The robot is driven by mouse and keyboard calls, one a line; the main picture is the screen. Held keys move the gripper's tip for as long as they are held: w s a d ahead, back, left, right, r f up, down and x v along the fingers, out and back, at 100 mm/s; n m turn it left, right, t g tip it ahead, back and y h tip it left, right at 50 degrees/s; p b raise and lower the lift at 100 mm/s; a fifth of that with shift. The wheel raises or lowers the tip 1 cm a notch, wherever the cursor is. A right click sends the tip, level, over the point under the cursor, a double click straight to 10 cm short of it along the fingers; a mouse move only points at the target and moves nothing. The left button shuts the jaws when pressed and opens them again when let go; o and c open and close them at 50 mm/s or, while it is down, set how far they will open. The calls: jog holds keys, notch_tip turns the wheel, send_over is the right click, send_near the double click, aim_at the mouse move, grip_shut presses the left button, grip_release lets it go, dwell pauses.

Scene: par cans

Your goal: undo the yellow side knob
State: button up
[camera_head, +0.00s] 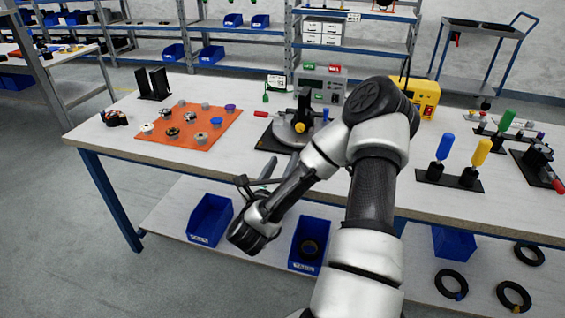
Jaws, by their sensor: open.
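The yellow side knob (299,127) is a small round knob on the front of a dark upright fixture (304,103). The fixture stands on a round grey base over a black mat near the middle of the bench. A blue knob (325,115) shows on its right and a red handle (261,114) on its left. My gripper (259,180) is open, at the front edge of the bench, below and left of the yellow knob and apart from it. Its fingers are small and partly hidden by my wrist.
An orange mat (165,144) with several knobs lies to the left. A grey power unit (335,75) and a yellow unit (427,112) stand behind. Blue and yellow handles (480,152) stand upright on the right. Blue bins (209,208) sit on the lower shelf.

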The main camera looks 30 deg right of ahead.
aim_at(299, 129)
jog(key=shift+s+a+f+m, duration=0.15)
jog(key=shift+f+m, duration=0.25)
jog(key=shift+m, duration=0.6)
jog(key=shift+m+b, duration=0.3)
jog(key=shift+m, duration=0.7)
jog(key=shift+r+m, duration=0.1)
jog(key=shift+m, duration=0.5)
jog(key=shift+d+r, duration=0.1)
jog(key=shift+d, duration=0.1)
jog(key=b+x, duration=0.2)
jog(key=x, duration=1.5)
